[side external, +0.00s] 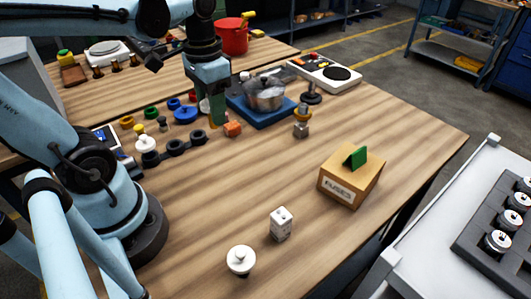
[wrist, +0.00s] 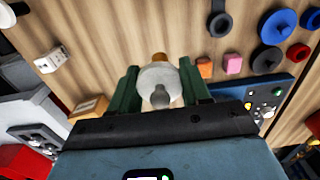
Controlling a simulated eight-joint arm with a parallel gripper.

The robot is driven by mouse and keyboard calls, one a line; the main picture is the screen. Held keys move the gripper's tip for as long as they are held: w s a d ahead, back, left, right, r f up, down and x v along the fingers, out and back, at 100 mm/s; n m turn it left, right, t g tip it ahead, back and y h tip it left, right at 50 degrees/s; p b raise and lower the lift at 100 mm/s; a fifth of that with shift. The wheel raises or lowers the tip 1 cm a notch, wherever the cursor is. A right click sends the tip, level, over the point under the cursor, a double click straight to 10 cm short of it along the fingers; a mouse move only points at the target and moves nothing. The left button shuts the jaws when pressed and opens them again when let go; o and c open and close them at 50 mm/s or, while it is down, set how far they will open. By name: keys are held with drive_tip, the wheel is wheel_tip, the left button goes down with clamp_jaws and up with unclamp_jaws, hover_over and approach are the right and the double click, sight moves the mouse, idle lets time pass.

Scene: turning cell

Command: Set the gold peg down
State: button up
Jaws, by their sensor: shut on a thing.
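My gripper (side external: 211,116) points down over the far left part of the wooden table, beside an orange block (side external: 233,129). Its green fingers also show in the wrist view (wrist: 160,80), on either side of a pale round piece with a grey knob. A gold end, which I take for the gold peg (wrist: 159,56), shows just beyond this pale piece. The fingers hide most of the held thing in the side view. I cannot tell there whether its lower end touches the table.
Dark linked rings (side external: 174,147) lie left of my gripper. A fuses box (side external: 349,180) sits farther right. The table's middle front is mostly clear.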

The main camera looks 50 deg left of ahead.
drive_tip(key=s+r, duration=0.2)
drive_tip(key=s, duration=0.2)
drive_tip(key=shift+s+a+f, duration=0.4)
drive_tip(key=shift+a+f, duration=1.45)
drive_tip(key=shift+a, duration=0.05)
drive_tip(key=shift+s+a+f, duration=0.45)
drive_tip(key=shift+a+f, duration=1.4)
drive_tip(key=shift+a, duration=0.1)
drive_tip(key=shift+s+a+f, duration=0.4)
drive_tip(key=shift+a+f, duration=1.45)
drive_tip(key=shift+a, duration=0.05)
drive_tip(key=shift+f, duration=0.1)
drive_tip(key=shift+f, duration=0.35)
drive_tip(key=shift+f, duration=0.1)
drive_tip(key=o, duration=1.2)
